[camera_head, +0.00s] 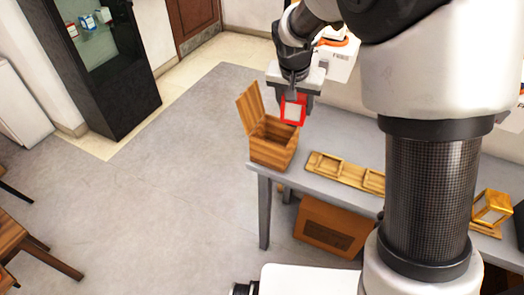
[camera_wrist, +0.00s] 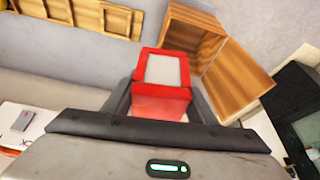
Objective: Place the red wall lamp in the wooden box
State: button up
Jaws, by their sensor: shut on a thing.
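The red wall lamp (camera_head: 293,109) is a small red-framed block with a pale panel. My gripper (camera_head: 292,92) is shut on it and holds it above the table, by the right side of the wooden box's opening in the head view. In the wrist view the lamp (camera_wrist: 162,85) sits between the fingers of my gripper (camera_wrist: 160,100). The wooden box (camera_head: 270,152) stands at the table's left end with its lid raised at the left. In the wrist view the box (camera_wrist: 190,45) lies beyond and right of the lamp. Part of its inside shows.
A grey table (camera_head: 325,180) carries a wooden frame piece (camera_head: 345,172) right of the box and a golden lantern-like object (camera_head: 491,207) farther right. A brown box (camera_head: 333,228) sits under the table. A black glass cabinet (camera_head: 113,60) stands at the back left.

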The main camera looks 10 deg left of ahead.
jog(key=shift+m+h, duration=0.3)
jog(key=shift+m, duration=0.4)
jog(key=w+a+f+b, duration=0.1)
jog(key=f, duration=0.1)
jog(key=w+a+f+b, duration=0.1)
jog(key=a+f, duration=0.1)
jog(key=f, duration=0.1)
jog(key=a+f+b, duration=0.1)
jog(key=a+f, duration=0.1)
jog(key=shift+w+f, duration=0.15)
jog(key=shift+w, duration=0.25)
jog(key=shift+a+f+b, duration=0.1)
jog(key=shift+f+b, duration=0.7)
jog(key=shift+f, duration=4)
jog(key=shift+f, duration=0.2)
jog(key=o, duration=1)
jog(key=shift+c, duration=0.2)
jog(key=shift+s+r, duration=0.1)
jog(key=shift+r, duration=0.4)
jog(key=p+v, duration=0.1)
jog(key=v, duration=1)
jog(key=shift+s+r, duration=0.2)
